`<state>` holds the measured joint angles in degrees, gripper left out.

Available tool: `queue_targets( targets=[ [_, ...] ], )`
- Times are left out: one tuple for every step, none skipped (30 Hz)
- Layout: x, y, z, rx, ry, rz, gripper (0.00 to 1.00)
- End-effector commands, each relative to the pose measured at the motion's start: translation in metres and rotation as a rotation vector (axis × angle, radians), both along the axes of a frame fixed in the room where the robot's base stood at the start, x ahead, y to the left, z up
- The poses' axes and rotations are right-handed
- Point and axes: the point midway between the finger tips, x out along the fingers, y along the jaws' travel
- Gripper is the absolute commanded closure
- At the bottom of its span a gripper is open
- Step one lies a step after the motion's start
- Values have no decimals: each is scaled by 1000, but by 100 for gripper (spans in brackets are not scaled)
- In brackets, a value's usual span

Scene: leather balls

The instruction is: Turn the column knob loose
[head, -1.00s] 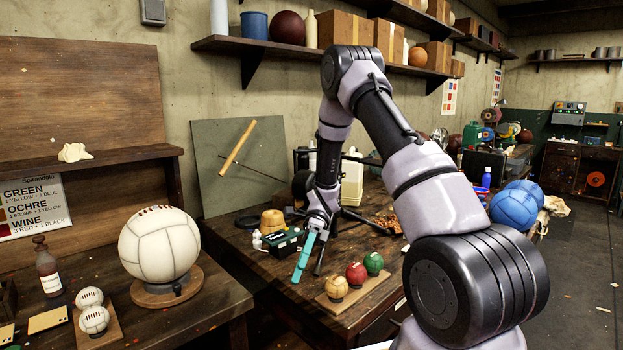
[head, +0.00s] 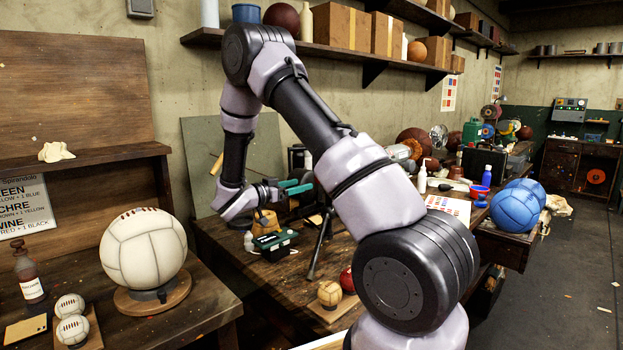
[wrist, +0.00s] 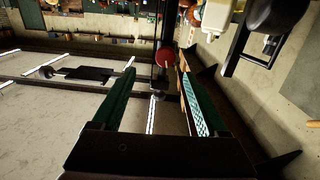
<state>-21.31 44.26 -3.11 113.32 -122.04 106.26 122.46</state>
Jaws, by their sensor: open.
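My gripper (head: 297,187) is raised above the dark wooden table (head: 262,300), its two teal fingers pointing right. In the wrist view my gripper (wrist: 158,74) shows its fingers apart, with nothing clamped between them. A slim black post (head: 321,243) stands tilted on the table, below and to the right of the fingers in the head view. I cannot make out a knob on it, and my arm hides part of the table behind. In the wrist view a dark upright part and a red ball (wrist: 165,57) show beyond the fingertips; I cannot tell whether a knob is among them.
A small ochre ball (head: 329,293) sits on a board at the front edge. A white ball (head: 143,247) is on a stand at left.

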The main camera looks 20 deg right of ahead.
Motion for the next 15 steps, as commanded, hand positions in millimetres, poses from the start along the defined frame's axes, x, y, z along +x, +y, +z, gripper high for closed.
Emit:
queue_targets(
  targets=[
    [4,1,2,-4,-13,17,24],
    [5,1,2,-4,-17,23,24],
    [7,-2,3,-6,-19,28,24],
    [8,-4,3,-6,-20,29,24],
    [10,-7,3,-6,-20,28,24],
    [11,-13,3,-6,-19,26,24],
    [12,-18,3,-6,-19,24,24],
    [14,-23,3,-6,-19,24,24],
    [17,-31,3,-6,-19,24,24],
    [19,-36,3,-6,-19,24,24],
    [21,-42,2,-5,-19,23,24],
    [23,-50,2,-6,-18,23,24],
    [25,-55,3,-6,-18,24,24],
    [27,-60,2,-5,-18,23,24],
    [30,-67,2,-5,-18,23,24]
  ],
)
